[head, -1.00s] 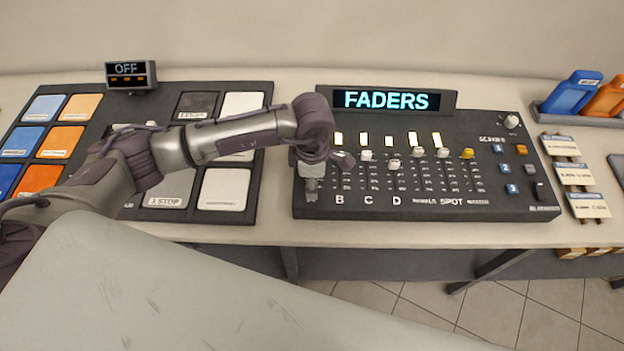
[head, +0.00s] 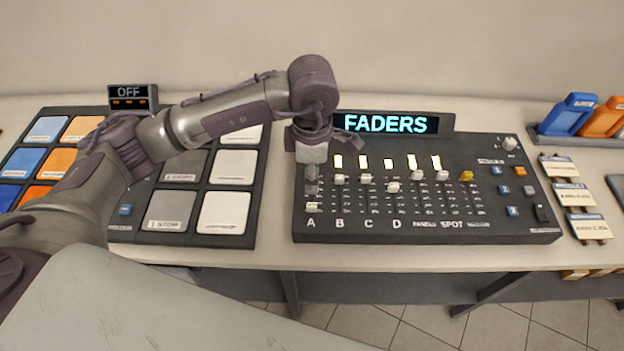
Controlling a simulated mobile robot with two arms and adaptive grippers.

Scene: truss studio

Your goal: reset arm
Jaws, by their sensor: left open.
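My left arm comes in from the left, and its gripper (head: 311,186) points down over the left end of the fader console (head: 520,228). The gripper is open and empty, seen above the fader A column. The fader A knob (head: 313,207) is white and sits low in its slot, just below the fingertips in the picture; I cannot tell the exact gap. The fader B knob (head: 339,179), the C knob (head: 365,179) and the D knob (head: 392,187) sit higher. My right gripper is out of view.
A pad board with blue, orange, grey and white pads (head: 223,213) lies to the left under my arm. A small OFF display (head: 131,97) stands behind it. Blue and orange items (head: 568,115) and labelled cards (head: 573,196) lie at the right. A pale surface fills the lower left.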

